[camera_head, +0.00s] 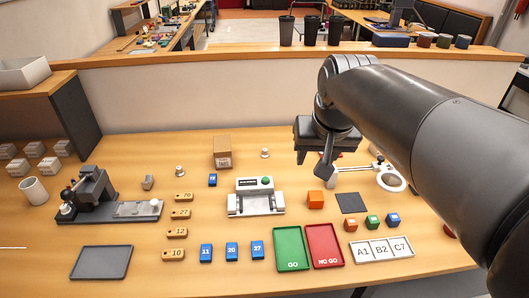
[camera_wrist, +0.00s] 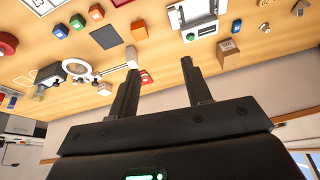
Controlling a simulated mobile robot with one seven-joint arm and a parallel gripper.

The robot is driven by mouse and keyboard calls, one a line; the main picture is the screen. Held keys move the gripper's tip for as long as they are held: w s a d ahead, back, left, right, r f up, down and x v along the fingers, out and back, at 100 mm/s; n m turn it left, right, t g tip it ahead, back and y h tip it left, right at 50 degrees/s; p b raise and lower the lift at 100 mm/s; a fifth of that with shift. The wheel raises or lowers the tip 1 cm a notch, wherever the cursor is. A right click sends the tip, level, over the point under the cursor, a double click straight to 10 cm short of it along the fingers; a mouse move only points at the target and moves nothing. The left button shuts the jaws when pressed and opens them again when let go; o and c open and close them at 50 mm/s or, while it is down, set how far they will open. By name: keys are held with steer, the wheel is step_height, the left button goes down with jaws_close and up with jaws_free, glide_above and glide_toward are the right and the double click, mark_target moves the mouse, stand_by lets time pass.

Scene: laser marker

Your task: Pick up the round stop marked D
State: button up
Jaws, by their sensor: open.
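No letter D is readable on any piece. My arm hides part of the table's right side.
The cardboard box (camera_head: 222,158) stands at the back middle. A grey fixture with a green button (camera_head: 256,203), a green tray (camera_head: 291,262), a red tray (camera_head: 324,260) and an orange block (camera_head: 316,199) are nearby. A white ring-ended device (camera_head: 392,180) lies right of my gripper. A low wall (camera_head: 200,95) runs behind.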

steer(key=w+a+r+g, duration=0.1)
steer(key=w+r, duration=0.1)
steer(key=w, duration=1)
steer(key=m+g, duration=0.3)
glide_above(265, 149)
step_height(265, 149, down, 20)
steer(key=f, duration=0.1)
step_height(265, 149, down, 10)
steer(key=shift+s+r, duration=0.1)
steer(key=shift+s, duration=0.05)
jaws_close()
